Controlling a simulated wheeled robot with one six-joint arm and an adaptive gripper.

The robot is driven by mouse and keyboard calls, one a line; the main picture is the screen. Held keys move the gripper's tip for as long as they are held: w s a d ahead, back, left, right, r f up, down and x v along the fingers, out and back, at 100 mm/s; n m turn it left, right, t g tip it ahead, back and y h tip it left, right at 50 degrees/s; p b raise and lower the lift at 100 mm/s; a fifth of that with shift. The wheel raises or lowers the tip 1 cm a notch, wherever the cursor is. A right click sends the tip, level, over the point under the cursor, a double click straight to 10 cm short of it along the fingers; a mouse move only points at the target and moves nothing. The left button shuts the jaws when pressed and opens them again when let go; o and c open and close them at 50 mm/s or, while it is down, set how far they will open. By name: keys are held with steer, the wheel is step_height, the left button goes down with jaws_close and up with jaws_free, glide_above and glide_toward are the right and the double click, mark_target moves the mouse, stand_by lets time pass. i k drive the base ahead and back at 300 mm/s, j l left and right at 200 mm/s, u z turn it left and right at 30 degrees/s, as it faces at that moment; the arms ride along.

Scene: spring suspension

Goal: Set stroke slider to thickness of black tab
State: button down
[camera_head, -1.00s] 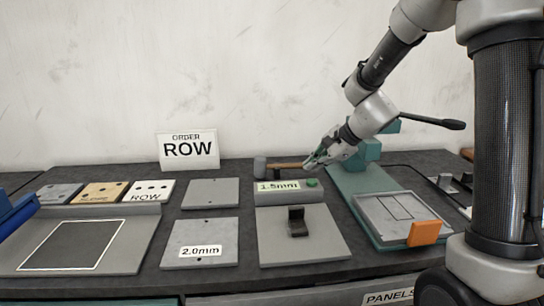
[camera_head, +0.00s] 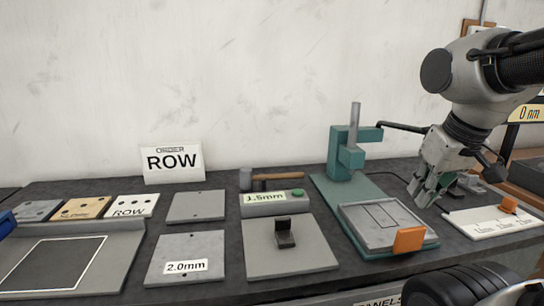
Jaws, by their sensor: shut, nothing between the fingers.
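The black tab (camera_head: 285,232) stands upright on a grey plate (camera_head: 262,262) in the middle of the bench. A display block reading 1.5mm (camera_head: 265,198) with a green button sits right behind that plate. An orange slider knob (camera_head: 508,204) is at the right end of a white scale board (camera_head: 480,224) with printed marks too small to read surely. My gripper (camera_head: 425,196) points down, shut and empty, between the green press and the scale board, left of the orange knob and apart from it.
The green press (camera_head: 345,155) has a lever, a grey bed (camera_head: 388,224) and an orange block (camera_head: 409,239) at its front. A hammer (camera_head: 275,177) lies behind the display. A plate marked 2.0mm (camera_head: 185,258) and an ORDER ROW sign (camera_head: 172,162) are left.

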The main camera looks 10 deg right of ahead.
mark_target(508, 205)
steer(key=k+z, duration=0.1)
steer(key=z, duration=0.9)
steer(key=i+j+z, duration=0.1)
steer(key=z, duration=0.4)
